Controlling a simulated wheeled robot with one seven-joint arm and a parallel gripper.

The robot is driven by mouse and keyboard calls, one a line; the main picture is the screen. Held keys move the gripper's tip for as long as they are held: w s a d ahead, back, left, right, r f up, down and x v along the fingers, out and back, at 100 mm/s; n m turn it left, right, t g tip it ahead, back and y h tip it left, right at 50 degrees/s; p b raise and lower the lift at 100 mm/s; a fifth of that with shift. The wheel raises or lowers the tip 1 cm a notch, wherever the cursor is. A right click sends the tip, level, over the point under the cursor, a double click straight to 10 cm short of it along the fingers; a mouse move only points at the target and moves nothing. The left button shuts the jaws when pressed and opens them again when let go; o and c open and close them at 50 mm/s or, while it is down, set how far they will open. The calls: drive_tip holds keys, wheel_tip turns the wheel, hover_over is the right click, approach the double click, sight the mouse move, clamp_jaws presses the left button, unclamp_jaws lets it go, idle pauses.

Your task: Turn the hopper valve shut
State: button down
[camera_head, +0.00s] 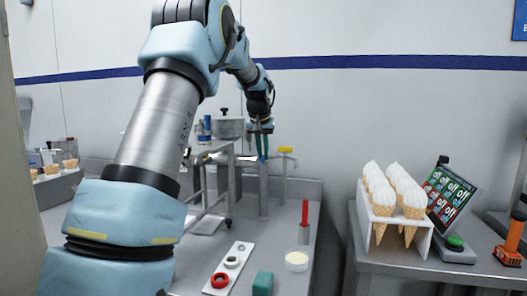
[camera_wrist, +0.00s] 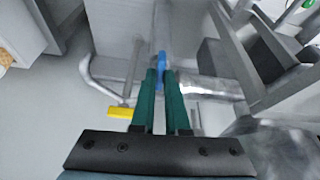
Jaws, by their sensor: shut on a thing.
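In the wrist view, the fingers (camera_wrist: 161,75) are closed on a small blue handle (camera_wrist: 162,62), which I take to be the hopper valve's handle. The fingers hide part of it. A metal pipe (camera_wrist: 210,88) runs sideways beside the blue handle. A yellow handle (camera_wrist: 119,112) sits apart, left of the fingers; it also shows in the head view (camera_head: 286,149), right of my gripper. A metal pot-like vessel (camera_head: 229,128) stands left of my gripper.
On the bench lie a white strip with a red ring (camera_head: 221,280), a green block (camera_head: 263,283), a white-topped cup (camera_head: 297,261) and a red-handled tool (camera_head: 305,215). A rack (camera_head: 375,225) of filled cones stands on the right table, by a sign (camera_head: 450,197).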

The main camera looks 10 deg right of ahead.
drive_tip(key=shift+m, duration=0.6)
drive_tip(key=c, duration=0.9)
unclamp_jaws()
drive_tip(key=shift+r, duration=0.1)
drive_tip(key=v, duration=0.3)
drive_tip(key=b+v, duration=0.1)
drive_tip(key=v, duration=0.6)
drive_tip(key=shift+a+r, duration=0.3)
drive_tip(key=shift+s, duration=0.1)
